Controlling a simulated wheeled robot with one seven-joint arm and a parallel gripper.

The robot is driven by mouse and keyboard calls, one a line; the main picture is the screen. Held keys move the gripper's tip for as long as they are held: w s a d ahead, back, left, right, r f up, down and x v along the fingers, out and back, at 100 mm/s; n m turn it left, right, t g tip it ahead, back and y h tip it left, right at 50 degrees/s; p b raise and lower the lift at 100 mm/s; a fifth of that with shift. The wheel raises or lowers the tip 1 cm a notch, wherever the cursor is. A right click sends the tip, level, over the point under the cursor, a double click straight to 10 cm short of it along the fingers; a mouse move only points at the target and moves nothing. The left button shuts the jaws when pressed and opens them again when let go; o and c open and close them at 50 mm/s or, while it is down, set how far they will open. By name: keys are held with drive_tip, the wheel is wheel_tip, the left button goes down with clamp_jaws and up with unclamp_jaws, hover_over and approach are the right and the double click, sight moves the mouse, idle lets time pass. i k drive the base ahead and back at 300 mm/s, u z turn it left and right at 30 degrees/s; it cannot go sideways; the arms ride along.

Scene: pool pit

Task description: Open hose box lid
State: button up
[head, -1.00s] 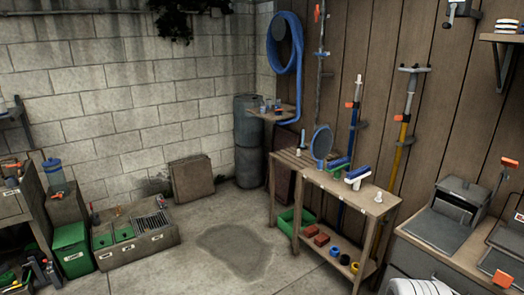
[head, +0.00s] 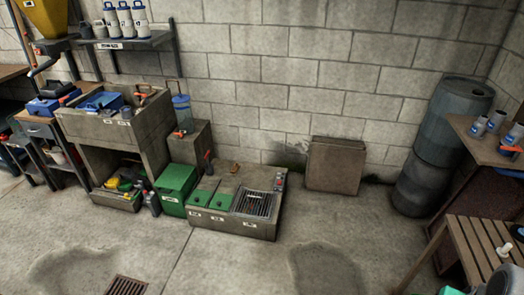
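No box in the head view has a label I can read as a hose box. A green bin (head: 177,188) with a white label and a shut lid stands on the floor left of centre. Right beside it is a low concrete block (head: 245,224) with two green lids (head: 211,199) lying shut and a slotted grate (head: 254,203). A square brown-grey box or panel (head: 335,166) stands against the block wall, shut as far as I can see. My gripper is not in view.
A sink unit (head: 112,130) and a shelf with white bottles (head: 125,43) stand at left. Dark barrels (head: 442,140) stand in the right corner. A slatted wooden bench (head: 482,250) takes the lower right. The middle floor is open, with a drain grate (head: 127,286) and a damp patch.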

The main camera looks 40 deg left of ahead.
sight(221, 201)
drive_tip(key=u, duration=0.6)
drive_tip(key=i, duration=1.45)
drive_tip(key=u, duration=2.1)
drive_tip(key=i, duration=1.1)
drive_tip(key=u, duration=0.75)
drive_tip(key=i, duration=0.3)
drive_tip(key=u, duration=0.15)
